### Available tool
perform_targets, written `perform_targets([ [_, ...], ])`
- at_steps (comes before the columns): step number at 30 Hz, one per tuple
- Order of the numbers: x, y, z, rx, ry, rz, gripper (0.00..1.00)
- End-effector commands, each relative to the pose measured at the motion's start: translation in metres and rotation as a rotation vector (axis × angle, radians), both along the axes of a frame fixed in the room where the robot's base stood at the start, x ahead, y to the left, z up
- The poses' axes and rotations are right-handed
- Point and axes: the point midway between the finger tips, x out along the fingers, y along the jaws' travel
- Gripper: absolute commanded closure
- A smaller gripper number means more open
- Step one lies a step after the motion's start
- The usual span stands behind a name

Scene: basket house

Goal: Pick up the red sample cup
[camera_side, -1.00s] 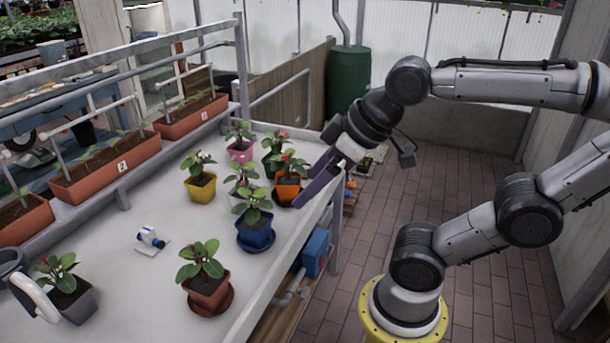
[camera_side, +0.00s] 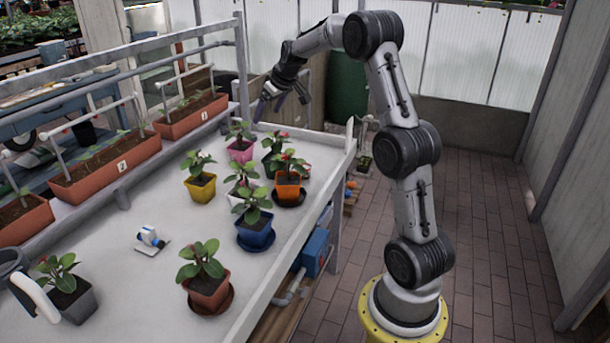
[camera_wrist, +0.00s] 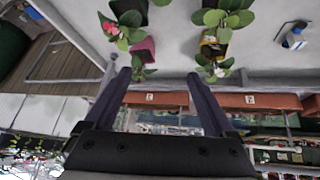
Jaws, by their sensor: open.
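I cannot make out a red sample cup in either view. My gripper (camera_side: 281,108) is open and empty, pointing down above the far end of the white bench (camera_side: 130,290), beyond the potted plants. In the wrist view its two dark fingers (camera_wrist: 159,74) are spread wide. The pink pot (camera_wrist: 143,48) shows beyond one fingertip and the yellow pot (camera_wrist: 213,45) beyond the other.
Several potted plants stand on the bench, among them a blue pot (camera_side: 256,233), an orange pot (camera_side: 288,187) and a terracotta pot (camera_side: 208,290). A small white and blue device (camera_side: 150,238) lies mid-bench. Long planters (camera_side: 110,168) line the back, beside metal rails.

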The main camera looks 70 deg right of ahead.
Motion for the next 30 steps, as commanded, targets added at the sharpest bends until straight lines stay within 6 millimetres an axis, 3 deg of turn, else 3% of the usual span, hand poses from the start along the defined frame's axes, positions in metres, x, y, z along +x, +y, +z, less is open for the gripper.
perform_targets([
  [1,-0.008,-0.031,-0.028,0.023,0.023,-0.05,0.11],
  [3,-0.021,-0.065,-0.06,0.054,0.045,-0.11,0.11],
  [6,-0.046,-0.101,-0.103,0.098,0.083,-0.181,0.11],
  [9,-0.071,-0.12,-0.138,0.138,0.118,-0.232,0.11],
  [14,-0.089,-0.133,-0.155,0.159,0.132,-0.27,0.11],
  [24,-0.071,-0.145,-0.208,0.158,0.133,-0.269,0.11],
  [30,-0.064,-0.149,-0.228,0.158,0.132,-0.269,0.11],
])
